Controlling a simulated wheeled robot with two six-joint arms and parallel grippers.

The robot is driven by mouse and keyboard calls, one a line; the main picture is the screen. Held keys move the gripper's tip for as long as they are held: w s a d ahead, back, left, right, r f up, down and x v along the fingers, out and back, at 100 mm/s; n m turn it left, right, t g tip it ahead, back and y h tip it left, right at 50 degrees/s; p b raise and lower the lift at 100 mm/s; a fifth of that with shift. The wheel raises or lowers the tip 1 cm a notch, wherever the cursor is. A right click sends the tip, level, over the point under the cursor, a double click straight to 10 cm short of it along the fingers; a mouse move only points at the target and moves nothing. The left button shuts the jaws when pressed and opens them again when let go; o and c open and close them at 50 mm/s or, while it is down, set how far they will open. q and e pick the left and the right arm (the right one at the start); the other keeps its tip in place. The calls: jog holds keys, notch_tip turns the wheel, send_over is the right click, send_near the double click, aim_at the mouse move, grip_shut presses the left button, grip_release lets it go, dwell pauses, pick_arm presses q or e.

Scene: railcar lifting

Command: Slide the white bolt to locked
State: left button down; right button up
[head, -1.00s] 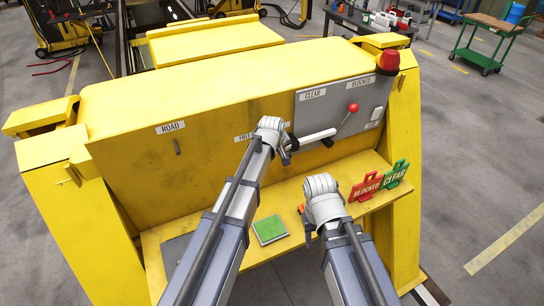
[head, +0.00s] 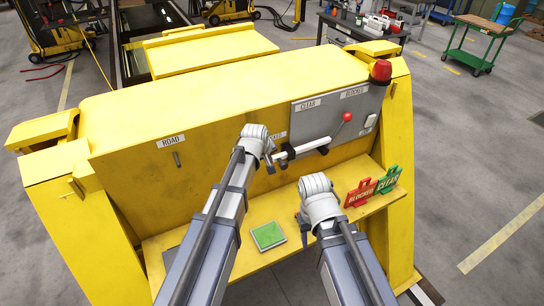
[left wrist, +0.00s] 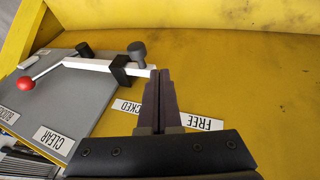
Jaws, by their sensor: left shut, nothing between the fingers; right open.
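The white bolt (head: 312,145) lies along the yellow face below the grey panel; it also shows in the left wrist view (left wrist: 92,65). There it passes through a black bracket (left wrist: 120,70) beside a dark knob (left wrist: 137,50). The LOCKED label (left wrist: 127,106) is partly covered, and the FREE label (left wrist: 199,124) lies on its other side. My left gripper (head: 270,163) is shut and empty at the bolt's end; its fingers (left wrist: 160,78) are beside the tip, contact unclear. My right gripper (head: 302,222) is open over the shelf, fingertips mostly hidden by its wrist.
A red-balled lever (head: 347,117) rises from the panel (head: 330,106). A red BLOCKED tag (head: 361,192) and green CLEAR tag (head: 389,180) stand on the shelf's right. A green pad (head: 268,236) lies on the shelf between my arms. A red lamp (head: 381,70) tops the right post.

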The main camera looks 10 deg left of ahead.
pick_arm(q)
jog(key=p+v, duration=0.4)
jog(key=v, duration=0.2)
jog(key=shift+s+r+p, duration=0.25)
jog(key=shift+r+p, duration=0.05)
jog(key=s+d+f+m+g+b, duration=0.1)
jog(key=s+f+m+g+b, duration=0.1)
jog(key=s+f+b, duration=0.5)
jog(key=s+d+f+m+g+y+b, duration=0.1)
jog(key=s+d+f+m+g+b, duration=0.1)
jog(key=s+f+m+b, duration=0.3)
jog(key=s+d+f+m+g+y+b, duration=0.1)
jog(key=s+d+f+m+b, duration=0.1)
jog(key=s+f+b, duration=0.7)
jog(key=s+f+m, duration=0.1)
jog(key=s+f, duration=0.2)
jog(key=shift+f+g+b, duration=0.2)
jog(key=shift+g+b, duration=0.15)
jog(key=shift+g, duration=0.05)
